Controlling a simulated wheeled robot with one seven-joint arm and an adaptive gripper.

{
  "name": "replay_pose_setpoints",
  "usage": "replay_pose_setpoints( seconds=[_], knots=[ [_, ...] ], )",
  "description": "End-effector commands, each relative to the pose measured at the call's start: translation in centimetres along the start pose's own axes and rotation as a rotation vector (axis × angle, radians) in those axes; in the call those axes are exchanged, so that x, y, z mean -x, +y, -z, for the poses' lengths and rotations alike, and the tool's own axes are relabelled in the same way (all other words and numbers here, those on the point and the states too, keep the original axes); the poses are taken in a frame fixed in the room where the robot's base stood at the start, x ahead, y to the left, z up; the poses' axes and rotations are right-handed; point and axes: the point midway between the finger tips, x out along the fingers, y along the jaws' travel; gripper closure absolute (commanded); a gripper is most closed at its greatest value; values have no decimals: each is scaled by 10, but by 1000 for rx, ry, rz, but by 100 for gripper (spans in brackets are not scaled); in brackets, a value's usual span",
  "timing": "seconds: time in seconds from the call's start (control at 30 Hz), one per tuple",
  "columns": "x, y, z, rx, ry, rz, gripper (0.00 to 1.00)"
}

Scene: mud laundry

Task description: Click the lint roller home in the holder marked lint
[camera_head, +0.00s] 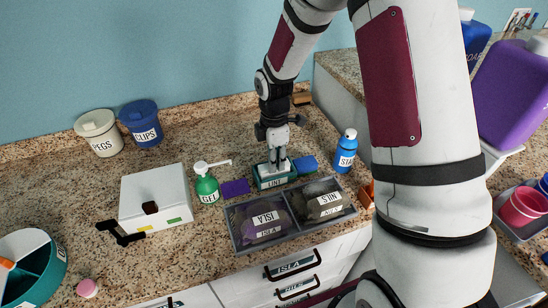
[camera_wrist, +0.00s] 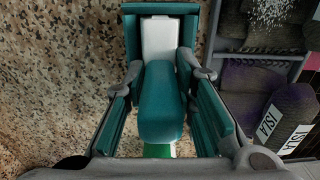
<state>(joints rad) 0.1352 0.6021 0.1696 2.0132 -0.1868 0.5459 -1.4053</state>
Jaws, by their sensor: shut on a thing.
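The lint holder (camera_head: 264,184) is a teal box with a white label reading LINT, standing on the counter behind the grey tray. My gripper (camera_head: 276,158) points down directly over it, with a pale piece between gripper and holder. In the wrist view, my gripper (camera_wrist: 160,76) is shut on the lint roller, whose rounded teal part (camera_wrist: 160,108) lies between the fingers and whose white part (camera_wrist: 158,36) extends beyond. Teal holder walls (camera_wrist: 160,8) surround the roller at the far end and sides. I cannot tell whether the roller is fully seated.
A grey tray (camera_head: 238,241) with bundles marked ISLA and NILS stands in front. A purple block (camera_head: 235,188) and green GEL bottle (camera_head: 207,187) are left; a blue block (camera_head: 307,165) and blue STAIN bottle (camera_head: 346,152) are right.

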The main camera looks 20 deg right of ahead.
Motion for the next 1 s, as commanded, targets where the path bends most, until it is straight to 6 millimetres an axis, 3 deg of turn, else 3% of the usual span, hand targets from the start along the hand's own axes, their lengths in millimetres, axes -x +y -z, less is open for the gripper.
replay_pose_setpoints(
  seconds=[0.23,0.27,0.33,0.73,1.0],
  knots=[
    [0,0,0,0,0,-1,100],
    [0,0,0,0,0,-1,69],
    [0,0,0,0,0,-1,53],
    [4,1,0,0,0,-2,52],
    [49,1,0,-1,0,-7,52]
  ],
)
